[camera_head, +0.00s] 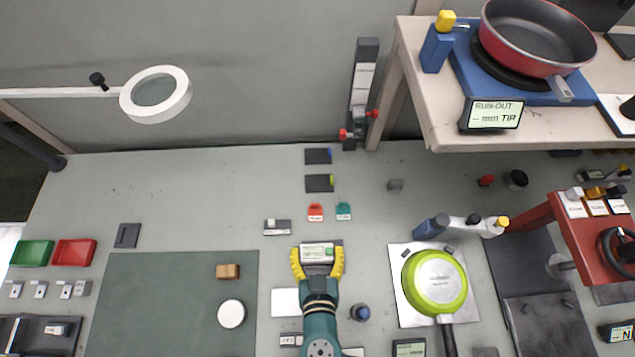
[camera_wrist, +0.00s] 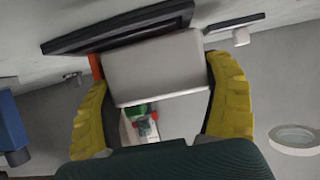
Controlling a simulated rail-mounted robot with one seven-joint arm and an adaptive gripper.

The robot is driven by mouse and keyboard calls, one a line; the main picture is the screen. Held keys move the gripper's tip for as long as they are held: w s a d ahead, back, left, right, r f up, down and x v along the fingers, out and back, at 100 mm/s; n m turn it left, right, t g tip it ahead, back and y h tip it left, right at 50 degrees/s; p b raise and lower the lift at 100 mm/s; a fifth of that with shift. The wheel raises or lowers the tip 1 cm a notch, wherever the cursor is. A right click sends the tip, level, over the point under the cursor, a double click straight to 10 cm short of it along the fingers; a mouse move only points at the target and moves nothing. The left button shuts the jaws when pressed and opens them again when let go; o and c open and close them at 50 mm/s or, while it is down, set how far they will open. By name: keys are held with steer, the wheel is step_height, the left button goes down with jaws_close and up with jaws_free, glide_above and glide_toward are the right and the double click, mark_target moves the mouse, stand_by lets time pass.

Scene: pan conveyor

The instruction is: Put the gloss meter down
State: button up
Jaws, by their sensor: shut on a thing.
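The gloss meter (camera_head: 318,253) is a small grey box with a pale display on top. My gripper (camera_head: 318,264) has its yellow fingers on the meter's left and right sides and is shut on it, over the middle of the bench. In the wrist view the meter's plain grey body (camera_wrist: 155,68) sits between the yellow fingers of my gripper (camera_wrist: 160,105). I cannot tell whether the meter touches the bench, as its underside and my arm's near side are hidden.
A white plate (camera_head: 285,302) lies left of my arm, and a blue-topped knob (camera_head: 360,313) stands right of it. A green pan (camera_head: 436,283) lies further right. A green mat (camera_head: 170,300) with a wooden block (camera_head: 228,271) and white disc (camera_head: 231,314) is left. Small red and teal items (camera_head: 315,212) lie behind.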

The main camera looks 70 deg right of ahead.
steer(key=shift+s+f, duration=0.2)
steer(key=shift+f, duration=0.7)
steer(key=o, duration=0.9)
steer(key=shift+o, duration=0.7)
steer(key=shift+w, duration=0.3)
steer(key=shift+s, duration=0.15)
steer(key=shift+r, duration=0.25)
steer(key=shift+r+p, duration=0.65)
steer(key=shift+p, duration=0.15)
steer(key=p+v, duration=0.1)
steer(key=v, duration=1.1)
